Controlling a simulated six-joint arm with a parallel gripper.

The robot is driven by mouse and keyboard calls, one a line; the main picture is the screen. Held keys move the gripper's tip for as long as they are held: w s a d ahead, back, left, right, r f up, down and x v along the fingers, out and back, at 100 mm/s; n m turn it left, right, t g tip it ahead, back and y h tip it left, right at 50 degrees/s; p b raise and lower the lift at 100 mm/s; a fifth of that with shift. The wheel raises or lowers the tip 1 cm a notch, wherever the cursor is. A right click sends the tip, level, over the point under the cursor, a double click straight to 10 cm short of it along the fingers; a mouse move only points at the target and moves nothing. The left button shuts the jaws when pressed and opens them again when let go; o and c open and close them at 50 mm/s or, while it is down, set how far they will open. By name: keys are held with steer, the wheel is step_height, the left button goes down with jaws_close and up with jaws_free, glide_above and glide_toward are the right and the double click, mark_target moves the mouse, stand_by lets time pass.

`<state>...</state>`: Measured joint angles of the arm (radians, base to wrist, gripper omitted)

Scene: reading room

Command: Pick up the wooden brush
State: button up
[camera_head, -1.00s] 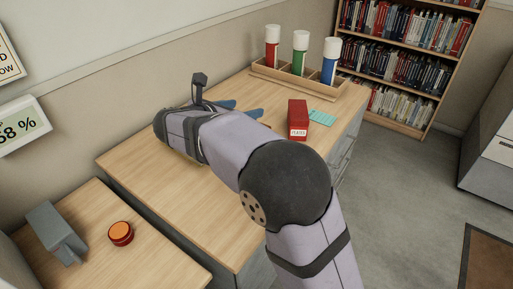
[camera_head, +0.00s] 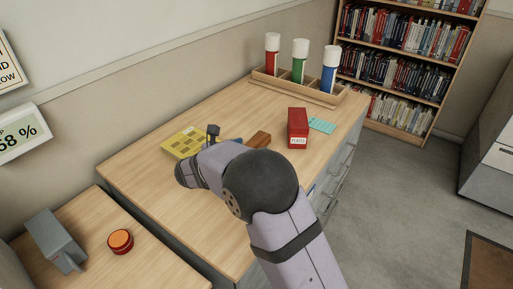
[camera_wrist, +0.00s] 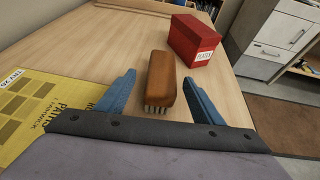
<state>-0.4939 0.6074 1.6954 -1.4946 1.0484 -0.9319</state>
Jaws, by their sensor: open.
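The wooden brush (camera_wrist: 162,78) is a brown block with pale bristles at its near end. In the wrist view it lies on the wooden desktop, between the two blue fingers of my gripper (camera_wrist: 159,92). The fingers are open, one on each side, with a gap on both sides of the brush. In the head view the brush (camera_head: 258,139) shows just beyond my gripper, partly hidden by my arm. The blue fingers are mostly hidden there.
A red box (camera_head: 298,128) stands right of the brush, with a teal card (camera_head: 321,125) beside it. A yellow sheet (camera_head: 180,143) lies to the left. A wooden rack (camera_head: 266,83) with three capped tubes stands at the back. The right desk edge drops to drawers.

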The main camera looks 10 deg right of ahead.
mark_target(256, 144)
steer(key=shift+p+x, duration=0.3)
steer(key=shift+x, duration=2.3)
steer(key=shift+d+r, duration=0.1)
steer(key=c, duration=1.2)
